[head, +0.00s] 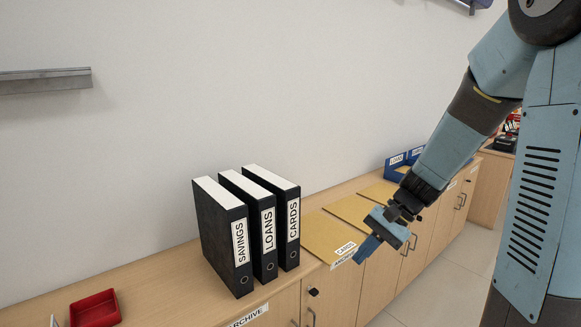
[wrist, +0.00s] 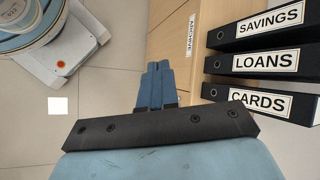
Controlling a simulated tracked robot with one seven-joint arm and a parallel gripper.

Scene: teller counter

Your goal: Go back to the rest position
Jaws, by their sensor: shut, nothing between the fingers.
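My gripper (head: 368,249) hangs at the end of my arm, in front of the counter's front edge in the head view. Its blue fingers are together and empty, as the wrist view (wrist: 155,72) also shows. Three black binders labelled SAVINGS (head: 217,235), LOANS (head: 248,228) and CARDS (head: 273,215) stand upright side by side on the counter, left of the gripper and apart from it. In the wrist view the binders lie to the right of the fingers.
The wooden counter (head: 175,270) runs along the wall with cabinet doors below. Tan folders (head: 325,233) lie right of the binders, with blue trays (head: 397,172) beyond. A red tray (head: 95,309) sits at the left. A metal shelf (head: 45,80) is on the wall. Floor (head: 425,295) shows in front.

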